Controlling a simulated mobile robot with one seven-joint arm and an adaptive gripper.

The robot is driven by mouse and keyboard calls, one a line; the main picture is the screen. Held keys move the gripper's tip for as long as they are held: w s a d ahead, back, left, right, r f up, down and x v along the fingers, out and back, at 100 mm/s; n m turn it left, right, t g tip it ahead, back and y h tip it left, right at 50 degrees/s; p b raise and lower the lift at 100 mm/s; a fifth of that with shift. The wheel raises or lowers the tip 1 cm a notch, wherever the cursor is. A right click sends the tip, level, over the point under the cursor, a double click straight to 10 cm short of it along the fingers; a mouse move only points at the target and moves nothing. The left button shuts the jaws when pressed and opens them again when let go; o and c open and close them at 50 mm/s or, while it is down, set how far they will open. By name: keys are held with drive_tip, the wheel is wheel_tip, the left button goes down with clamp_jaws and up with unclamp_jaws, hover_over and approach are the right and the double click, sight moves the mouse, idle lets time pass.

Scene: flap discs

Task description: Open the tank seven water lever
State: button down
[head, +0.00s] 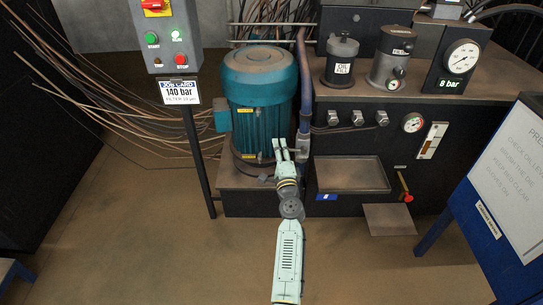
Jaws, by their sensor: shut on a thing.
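The fingers hide part of the bar. I see no label that reads tank seven. A red-handled lever (404,187) stands apart at the right, on the front of the black cabinet (350,115).
A control box (168,40) on a post stands at left, with a 140 bar card (180,92) below it. A shallow tray (350,175) juts from the cabinet. A gauge (461,57) sits above an 8 bar display. A sign board (505,190) stands at right. Front floor is clear.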

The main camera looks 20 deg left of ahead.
drive_tip(key=shift+d+r+m+t, duration=0.1)
drive_tip(key=shift+r+m+t, duration=0.2)
drive_tip(key=shift+r+m, duration=0.7)
drive_tip(key=r+m, duration=0.1)
drive_tip(key=m+h+p, duration=0.1)
drive_tip(key=m, duration=0.1)
drive_tip(key=shift+w+d+r, duration=0.15)
drive_tip(key=shift+d+r, duration=0.2)
drive_tip(key=shift+w+d+r+m+t+h+p, duration=0.15)
drive_tip(key=shift+d+r+m+p, duration=0.2)
drive_tip(key=shift+m, duration=0.5)
drive_tip(key=shift+w+d+r+m+t+h+p, duration=0.1)
drive_tip(key=shift+d+r+m+t+h+p, duration=0.15)
drive_tip(key=shift+m, duration=0.55)
drive_tip(key=shift+w+d+r+m+t+h+p, duration=0.1)
drive_tip(key=shift+d+r+m+p, duration=0.25)
drive_tip(key=shift+m, duration=0.5)
drive_tip(key=c, duration=1.3)
unclamp_jaws()
drive_tip(key=shift+s, duration=0.1)
